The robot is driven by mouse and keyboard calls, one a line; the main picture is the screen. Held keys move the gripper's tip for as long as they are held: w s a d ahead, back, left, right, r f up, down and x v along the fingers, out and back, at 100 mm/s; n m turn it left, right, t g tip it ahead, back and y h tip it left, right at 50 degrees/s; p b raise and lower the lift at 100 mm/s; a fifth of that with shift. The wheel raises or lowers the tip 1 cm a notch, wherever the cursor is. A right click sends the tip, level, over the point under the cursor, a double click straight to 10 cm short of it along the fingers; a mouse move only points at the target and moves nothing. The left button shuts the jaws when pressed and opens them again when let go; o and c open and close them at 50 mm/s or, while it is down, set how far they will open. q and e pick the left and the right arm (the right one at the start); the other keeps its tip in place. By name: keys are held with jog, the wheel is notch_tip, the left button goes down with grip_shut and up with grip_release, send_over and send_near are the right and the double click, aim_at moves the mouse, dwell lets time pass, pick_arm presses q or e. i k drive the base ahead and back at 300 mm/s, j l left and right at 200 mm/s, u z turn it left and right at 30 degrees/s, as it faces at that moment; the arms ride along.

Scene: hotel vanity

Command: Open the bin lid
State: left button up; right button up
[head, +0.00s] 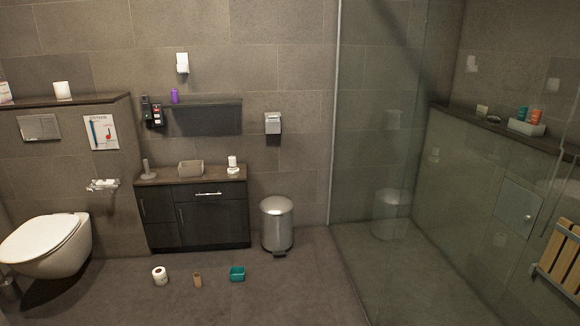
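The bin (277,228) is a round metal pedal bin standing upright on the floor. It is against the back wall, between the dark cabinet and the glass shower screen. Its lid (276,204) is on top and looks closed. A dark pedal (279,254) shows at the bottom front. Neither of my grippers is in the head view.
The dark cabinet (215,216) stands left of the bin. The glass screen (375,150) is on the right and reflects the bin. A toilet roll (160,276), a brown tube (197,280) and a teal container (237,273) lie on the floor. Floor before the bin is clear.

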aim_at(277, 205)
jog(key=i, duration=1.9)
